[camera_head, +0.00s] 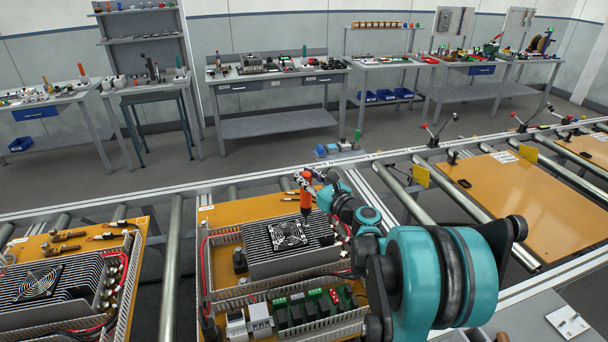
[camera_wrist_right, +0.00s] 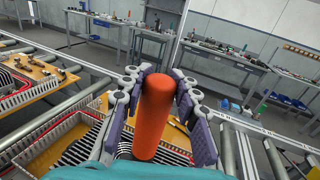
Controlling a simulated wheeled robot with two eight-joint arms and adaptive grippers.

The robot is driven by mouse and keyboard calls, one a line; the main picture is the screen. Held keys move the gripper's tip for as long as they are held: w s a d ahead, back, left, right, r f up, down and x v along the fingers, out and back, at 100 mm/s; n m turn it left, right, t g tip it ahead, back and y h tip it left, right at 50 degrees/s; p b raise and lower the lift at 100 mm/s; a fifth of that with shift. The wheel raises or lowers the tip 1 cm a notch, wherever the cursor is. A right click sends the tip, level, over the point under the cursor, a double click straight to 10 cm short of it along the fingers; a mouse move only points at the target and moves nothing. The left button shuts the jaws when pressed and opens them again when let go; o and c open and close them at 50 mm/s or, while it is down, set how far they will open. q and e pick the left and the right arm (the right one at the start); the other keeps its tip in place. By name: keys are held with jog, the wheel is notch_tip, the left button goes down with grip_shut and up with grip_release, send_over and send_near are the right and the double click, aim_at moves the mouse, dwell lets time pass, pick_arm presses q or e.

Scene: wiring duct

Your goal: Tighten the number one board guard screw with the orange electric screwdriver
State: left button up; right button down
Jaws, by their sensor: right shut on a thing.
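The orange electric screwdriver (camera_head: 306,200) is upright over the back part of the middle board, just behind the black heatsink with a fan. My right gripper (camera_head: 307,180) is shut around it. In the right wrist view the orange screwdriver body (camera_wrist_right: 154,115) stands between both finger pads of the right gripper (camera_wrist_right: 155,110). The screwdriver's tip and any screw under it are too small or hidden to make out. The middle board (camera_head: 222,216) has a wire duct, a heatsink (camera_head: 290,250) and green terminals (camera_head: 315,300). My left gripper is not in view.
A second fitted board (camera_head: 140,225) lies at the left, past a metal roller (camera_head: 171,270). Bare orange panels (camera_head: 520,205) lie on the conveyor at the right. The conveyor's far rail (camera_head: 150,195) runs behind. Workbenches (camera_head: 275,85) with tools stand along the wall.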

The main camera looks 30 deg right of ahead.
aim_at(310, 195)
jog(key=shift+w, duration=0.1)
jog(key=shift+f, duration=0.15)
jog(key=shift+f+b, duration=2.25)
jog(key=shift+f, duration=0.25)
jog(key=shift+f+b, duration=0.95)
jog(key=shift+b, duration=0.2)
dwell(1.2)
jog(key=shift+r+p, duration=0.45)
jog(key=shift+r, duration=0.05)
notch_tip(310, 195, up, 5)
jog(key=p, duration=0.3)
jog(key=shift+p, duration=0.4)
